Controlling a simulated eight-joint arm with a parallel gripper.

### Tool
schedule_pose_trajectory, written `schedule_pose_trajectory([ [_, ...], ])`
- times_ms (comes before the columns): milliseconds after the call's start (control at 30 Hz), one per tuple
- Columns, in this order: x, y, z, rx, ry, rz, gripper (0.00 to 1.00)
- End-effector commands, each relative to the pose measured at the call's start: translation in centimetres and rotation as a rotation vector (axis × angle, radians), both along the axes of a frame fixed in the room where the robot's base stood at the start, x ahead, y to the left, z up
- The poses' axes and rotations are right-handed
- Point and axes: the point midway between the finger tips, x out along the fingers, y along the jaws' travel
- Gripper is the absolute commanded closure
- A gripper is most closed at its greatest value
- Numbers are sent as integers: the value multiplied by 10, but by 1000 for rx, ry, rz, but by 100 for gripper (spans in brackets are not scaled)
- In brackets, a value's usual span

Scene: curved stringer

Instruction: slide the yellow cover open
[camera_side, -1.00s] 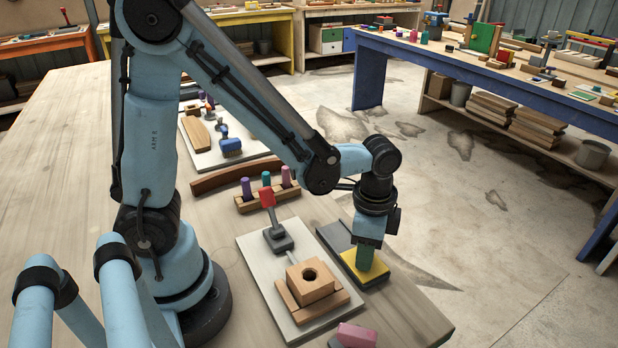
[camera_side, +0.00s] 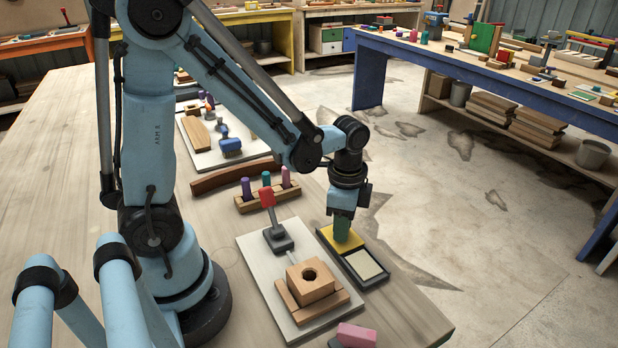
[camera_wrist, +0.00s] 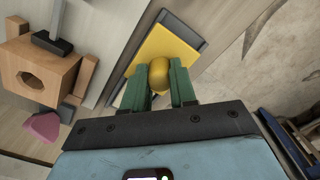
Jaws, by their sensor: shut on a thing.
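The yellow cover (camera_side: 346,238) lies over the far part of a dark grey tray (camera_side: 374,279). The near part of the tray is uncovered and shows a pale inset panel (camera_side: 362,265). My gripper (camera_side: 342,232) is lowered onto the cover. In the wrist view the green fingers of my gripper (camera_wrist: 160,84) are closed on a rounded yellow knob (camera_wrist: 159,72) that stands on the yellow cover (camera_wrist: 172,42). The fingers hide part of the knob and the cover.
A pink block (camera_side: 357,335) lies at the near edge. A peg rack (camera_side: 266,197) stands behind. The table's right edge is close to the tray.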

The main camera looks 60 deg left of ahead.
Motion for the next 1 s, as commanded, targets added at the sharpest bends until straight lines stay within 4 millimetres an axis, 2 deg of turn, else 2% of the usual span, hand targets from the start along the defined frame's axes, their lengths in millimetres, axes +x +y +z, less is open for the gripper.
schedule_pose_trajectory([
  [333,0,3,0,1,-1,-1,100],
  [367,0,3,0,1,-1,-1,69],
  [500,0,3,0,1,-1,-1,48],
  [833,0,2,1,1,-1,-1,48],
  [1000,0,2,12,1,-1,-1,48],
])
